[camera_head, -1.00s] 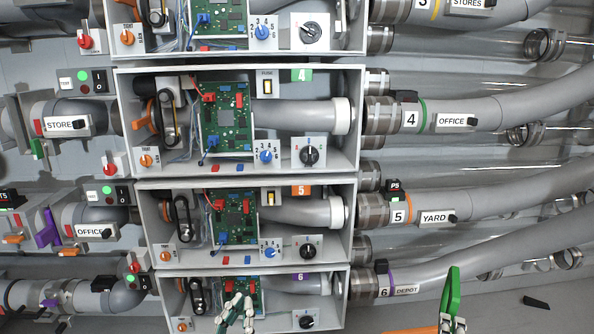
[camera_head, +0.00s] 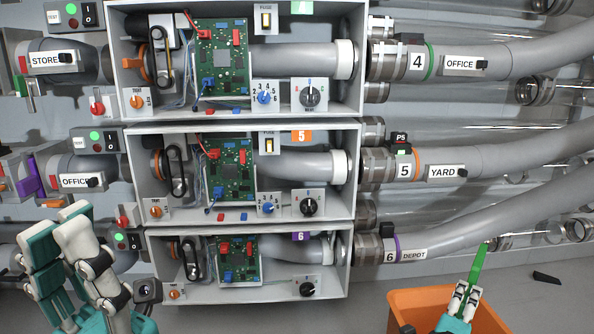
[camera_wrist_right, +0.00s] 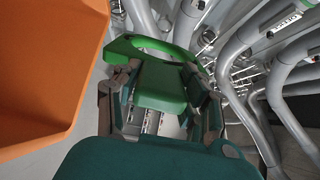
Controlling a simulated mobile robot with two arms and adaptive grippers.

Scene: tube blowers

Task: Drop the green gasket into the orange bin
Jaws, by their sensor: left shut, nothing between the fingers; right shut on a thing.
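The green gasket (camera_head: 478,266) is held up in my right gripper (camera_head: 464,298), whose fingers are shut on it. In the head view it looks like a narrow upright strip, seen edge-on. In the right wrist view the gasket (camera_wrist_right: 122,47) is a curved green piece at the tips of the right gripper (camera_wrist_right: 150,90). The orange bin (camera_head: 405,302) is at the bottom right of the head view, with my right gripper in front of or over it. The bin wall (camera_wrist_right: 45,85) fills the wrist view's left side, apart from the gasket. My left gripper (camera_head: 58,232) is shut and empty at lower left.
A rack of open grey boxes with green circuit boards (camera_head: 233,170) and knobs stands in the middle. Grey pipes (camera_head: 530,142) run right from it, above the bin. A small black piece (camera_head: 546,277) lies on the grey floor at right.

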